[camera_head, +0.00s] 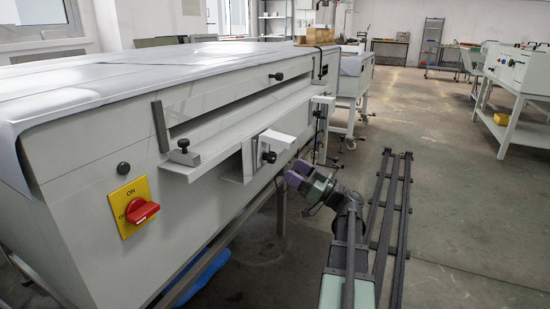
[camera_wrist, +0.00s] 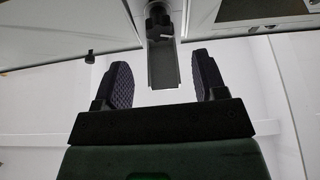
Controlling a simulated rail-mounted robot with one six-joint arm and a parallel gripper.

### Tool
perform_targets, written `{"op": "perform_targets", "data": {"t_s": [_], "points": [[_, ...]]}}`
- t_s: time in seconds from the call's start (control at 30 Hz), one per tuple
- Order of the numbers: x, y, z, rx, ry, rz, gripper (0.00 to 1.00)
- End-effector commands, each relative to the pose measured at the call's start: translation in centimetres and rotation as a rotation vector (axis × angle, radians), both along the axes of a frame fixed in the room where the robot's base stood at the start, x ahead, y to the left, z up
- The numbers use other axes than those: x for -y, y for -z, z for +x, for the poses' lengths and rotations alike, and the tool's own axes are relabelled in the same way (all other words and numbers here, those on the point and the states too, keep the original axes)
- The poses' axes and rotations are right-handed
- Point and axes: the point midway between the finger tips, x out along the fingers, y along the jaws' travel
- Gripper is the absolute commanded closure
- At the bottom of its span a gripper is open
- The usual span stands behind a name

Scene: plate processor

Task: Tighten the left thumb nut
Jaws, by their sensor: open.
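A black knob-like nut (camera_head: 183,145) stands on a small block at the left end of the machine's front ledge. Another black knob (camera_head: 268,156) sits on the white bracket in the middle of the front. The frames do not settle which one is the left thumb nut. My gripper (camera_head: 298,174) is open and empty, just right of and below the middle bracket, apart from it. In the wrist view, my gripper's (camera_wrist: 164,76) dark ribbed fingers stand wide apart. A grey bracket (camera_wrist: 163,66) with a black knob (camera_wrist: 158,20) shows beyond and between them, apparently untouched.
The white plate processor (camera_head: 80,160) fills the left side, with a red switch (camera_head: 142,212) on a yellow plate. A smaller black knob (camera_head: 276,76) is higher on its front. Dark rails (camera_head: 392,215) run along the floor at right. Open floor lies beyond them.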

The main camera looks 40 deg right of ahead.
Motion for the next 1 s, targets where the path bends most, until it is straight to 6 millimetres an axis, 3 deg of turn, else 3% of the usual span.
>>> {"op": "perform_targets", "data": {"t_s": [0.1,0.3,0.63,0.97,1.0], "points": [[-1.1,-1.7,2.6,-0.002,-0.003,0.001,0.35],[-2.6,-2.9,5.7,-0.002,-0.002,0.001,0.35],[-3.0,-2.9,6.4,-0.002,-0.001,0.001,0.35],[-3.0,-2.9,6.4,-0.002,-0.001,0.001,0.84],[-3.0,-2.9,6.4,-0.002,-0.001,0.001,0.84]]}}
